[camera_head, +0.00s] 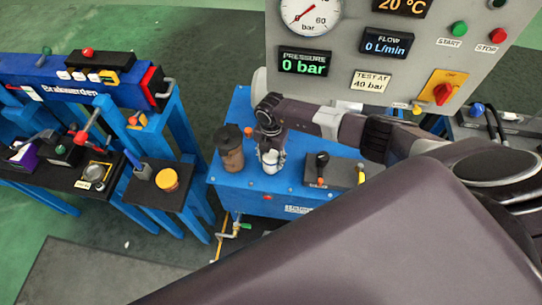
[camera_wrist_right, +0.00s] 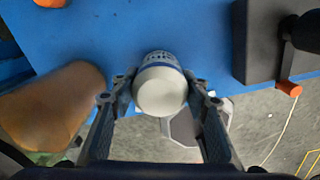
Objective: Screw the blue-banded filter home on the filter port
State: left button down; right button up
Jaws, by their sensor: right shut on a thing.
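The blue-banded filter (camera_wrist_right: 161,92) is a white cylinder with a blue printed band. In the right wrist view it sits between the two fingers of my right gripper (camera_wrist_right: 160,84), one on each side. In the head view the gripper (camera_head: 269,150) points down over the blue bench top (camera_head: 232,185), and the white filter (camera_head: 270,161) shows between its fingers. The filter port is not clearly seen. A grey angular plate (camera_wrist_right: 182,130) shows partly behind the filter, and I cannot tell if it belongs to the port. My left gripper is not in view.
A brown jar with a dark lid (camera_head: 231,150) stands close left of the gripper. A black block with a lever (camera_head: 321,168) is to the right. The gauge panel (camera_head: 400,50) rises behind. A blue stand with small trays (camera_head: 155,185) is at the left.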

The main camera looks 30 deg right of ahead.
jog(key=shift+m, duration=0.5)
jog(key=shift+r+m+p, duration=0.2)
jog(key=shift+m+p, duration=0.55)
jog(key=shift+m, duration=0.25)
jog(key=shift+m+p, duration=0.3)
jog(key=shift+m, duration=0.9)
jog(key=shift+f+m, duration=0.2)
jog(key=shift+m, duration=0.2)
jog(key=shift+p, duration=0.3)
